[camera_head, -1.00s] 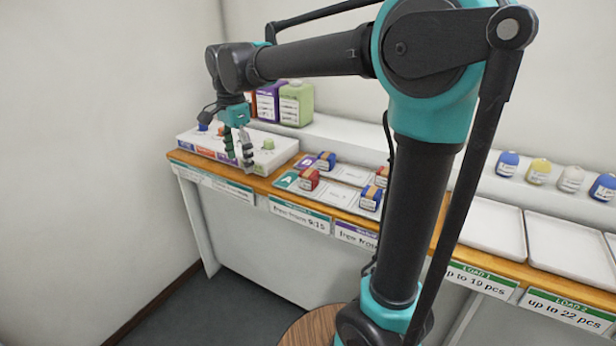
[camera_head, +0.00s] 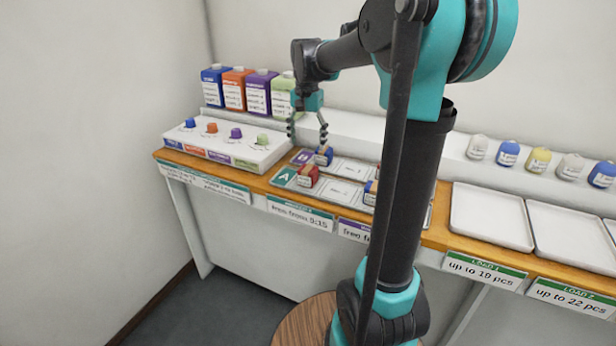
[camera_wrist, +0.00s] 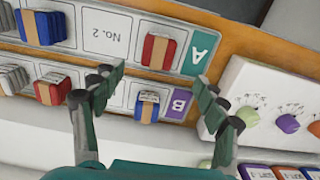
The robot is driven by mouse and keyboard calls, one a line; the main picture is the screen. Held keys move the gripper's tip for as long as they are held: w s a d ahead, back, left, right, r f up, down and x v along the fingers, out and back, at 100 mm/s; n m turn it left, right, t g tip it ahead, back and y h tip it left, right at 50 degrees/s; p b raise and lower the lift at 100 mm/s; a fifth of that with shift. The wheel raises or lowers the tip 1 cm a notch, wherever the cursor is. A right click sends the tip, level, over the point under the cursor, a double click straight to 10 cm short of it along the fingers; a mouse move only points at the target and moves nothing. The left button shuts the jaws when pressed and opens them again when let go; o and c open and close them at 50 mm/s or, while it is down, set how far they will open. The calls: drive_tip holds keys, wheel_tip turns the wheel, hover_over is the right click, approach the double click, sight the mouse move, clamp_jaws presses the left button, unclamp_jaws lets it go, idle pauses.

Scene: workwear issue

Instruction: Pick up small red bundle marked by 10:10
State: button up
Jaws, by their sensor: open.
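My gripper (camera_head: 308,138) is open and empty, fingers pointing down above the left end of the bundle trays. A red bundle with a tan band (camera_head: 307,176) lies beside the green A mark; it also shows in the wrist view (camera_wrist: 158,50). A blue bundle (camera_head: 323,157) lies by the purple B mark; in the wrist view it (camera_wrist: 147,107) shows between and beyond my spread fingers (camera_wrist: 155,85). Another red bundle (camera_wrist: 50,90) and blue bundle (camera_wrist: 42,27) lie farther left in the wrist view. I cannot read 10:10 anywhere.
A white box with coloured knobs (camera_head: 222,156) stands left of the trays, with several coloured containers (camera_head: 258,92) behind it. Small bottles (camera_head: 538,160) line the raised ledge. White trays (camera_head: 490,218) at right are empty. My arm hides part of the counter.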

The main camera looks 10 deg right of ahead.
sight(307, 169)
wheel_tip(307, 169, down, 11)
drive_tip(key=shift+s+f, duration=0.1)
drive_tip(key=shift+s, duration=0.05)
idle(0.4)
drive_tip(key=c, duration=1.3)
drive_tip(key=shift+o, duration=0.2)
